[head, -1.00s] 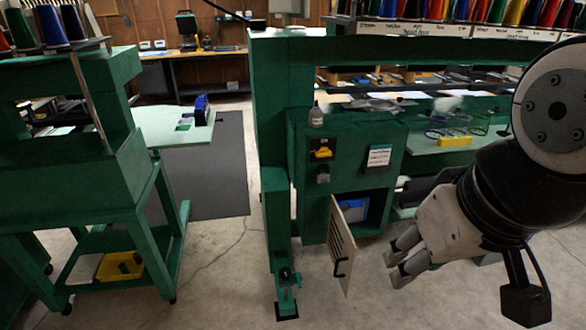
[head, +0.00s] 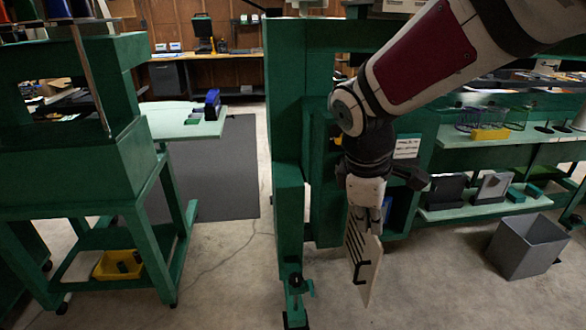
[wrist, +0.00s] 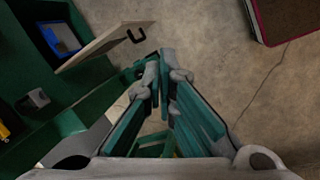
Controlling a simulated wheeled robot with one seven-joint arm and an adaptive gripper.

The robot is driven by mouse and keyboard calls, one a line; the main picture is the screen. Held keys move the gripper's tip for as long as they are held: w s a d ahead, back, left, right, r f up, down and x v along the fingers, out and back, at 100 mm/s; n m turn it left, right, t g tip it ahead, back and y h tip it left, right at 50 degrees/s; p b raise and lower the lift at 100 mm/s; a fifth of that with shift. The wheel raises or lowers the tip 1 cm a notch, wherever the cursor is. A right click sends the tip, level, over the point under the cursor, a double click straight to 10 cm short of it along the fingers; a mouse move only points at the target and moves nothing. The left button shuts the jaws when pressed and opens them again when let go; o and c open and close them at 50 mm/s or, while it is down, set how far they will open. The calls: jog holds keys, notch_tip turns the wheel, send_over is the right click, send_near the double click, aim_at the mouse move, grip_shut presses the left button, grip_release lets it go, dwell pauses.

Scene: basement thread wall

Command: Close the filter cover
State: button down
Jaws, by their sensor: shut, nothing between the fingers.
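The filter cover (head: 369,262) is a cream slotted panel with a black handle, swung open from the green machine's lower compartment. It also shows in the wrist view (wrist: 103,46) at the upper left, standing out from the opening. The opening (head: 402,208) is partly blocked by my arm, with something blue inside (wrist: 62,38). My gripper (wrist: 164,62) is shut and empty. In the wrist view its fingertips are to the right of and below the cover's handle. In the head view my wrist overlaps the cover's top, and the fingers are hard to make out; contact cannot be told.
A green post with a clamp-like foot (head: 296,285) stands left of the cover. A grey bin (head: 527,247) sits on the floor at the right, beside a low shelf (head: 480,206). A green cart (head: 90,170) is at the left. Concrete floor is clear in front.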

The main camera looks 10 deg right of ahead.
jog(key=w+a+f+n+b, duration=0.2)
jog(key=w+f+n, duration=0.15)
jog(key=f, duration=0.35)
jog(key=w+a+f+n+g+b, duration=0.1)
jog(key=w+f+n+b, duration=0.1)
jog(key=w+f, duration=0.35)
jog(key=w+a+f+n+b, duration=0.2)
jog(key=f+n+b, duration=0.1)
jog(key=f, duration=0.5)
jog(key=w+d+f+b, duration=0.1)
jog(key=d+f+b, duration=0.2)
jog(key=d+f, duration=0.3)
jog(key=shift+x, duration=1.85)
